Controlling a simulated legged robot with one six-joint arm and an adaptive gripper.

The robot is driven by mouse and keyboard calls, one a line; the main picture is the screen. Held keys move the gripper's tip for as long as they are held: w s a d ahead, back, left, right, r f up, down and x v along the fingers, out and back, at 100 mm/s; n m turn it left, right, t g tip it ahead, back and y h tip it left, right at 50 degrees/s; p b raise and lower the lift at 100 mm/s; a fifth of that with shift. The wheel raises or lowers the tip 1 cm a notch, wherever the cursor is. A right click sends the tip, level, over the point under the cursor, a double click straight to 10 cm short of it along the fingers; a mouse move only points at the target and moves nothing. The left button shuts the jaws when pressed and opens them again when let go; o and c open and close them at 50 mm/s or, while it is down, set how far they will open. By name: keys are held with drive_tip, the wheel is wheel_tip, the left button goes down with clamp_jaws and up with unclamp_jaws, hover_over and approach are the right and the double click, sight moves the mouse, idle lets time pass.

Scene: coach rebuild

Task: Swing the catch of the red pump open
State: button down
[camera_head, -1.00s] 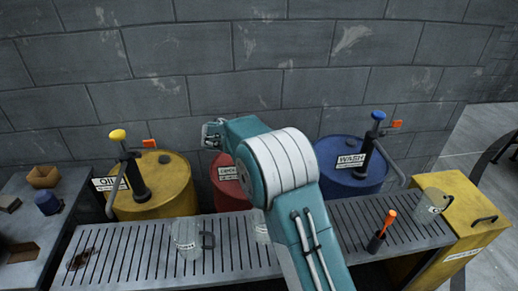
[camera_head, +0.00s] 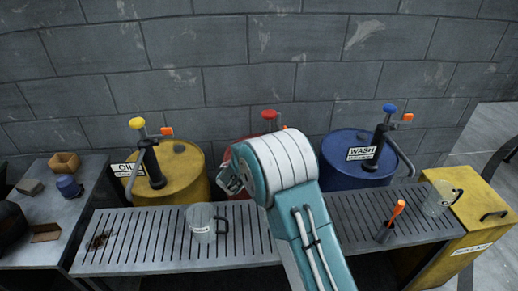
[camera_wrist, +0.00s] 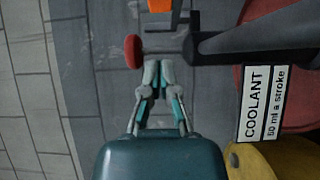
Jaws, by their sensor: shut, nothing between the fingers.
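The red pump's knob (camera_head: 269,114) shows above my arm in the head view, with a bit of the orange catch (camera_head: 284,127) beside it. The red drum (camera_head: 243,152) is mostly hidden behind my arm. In the wrist view, the red knob (camera_wrist: 133,52) sits just left of my fingertips, and the orange catch (camera_wrist: 160,5) is cut off by the top edge. The dark pump body (camera_wrist: 235,42) extends right. My gripper (camera_wrist: 158,66) is shut and empty, a little short of the pump in the picture; contact cannot be told. It also shows in the head view (camera_head: 230,180).
A yellow OIL drum (camera_head: 175,172) stands left and a blue WASH drum (camera_head: 350,150) right, each with a pump. A slatted bench (camera_head: 150,240) in front holds a clear jug (camera_head: 201,222) and an orange-handled tool (camera_head: 392,220). A grey wall is close behind.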

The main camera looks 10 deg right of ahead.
drive_tip(key=w+d, duration=0.4)
drive_tip(key=d, duration=0.1)
drive_tip(key=shift+d, duration=0.4)
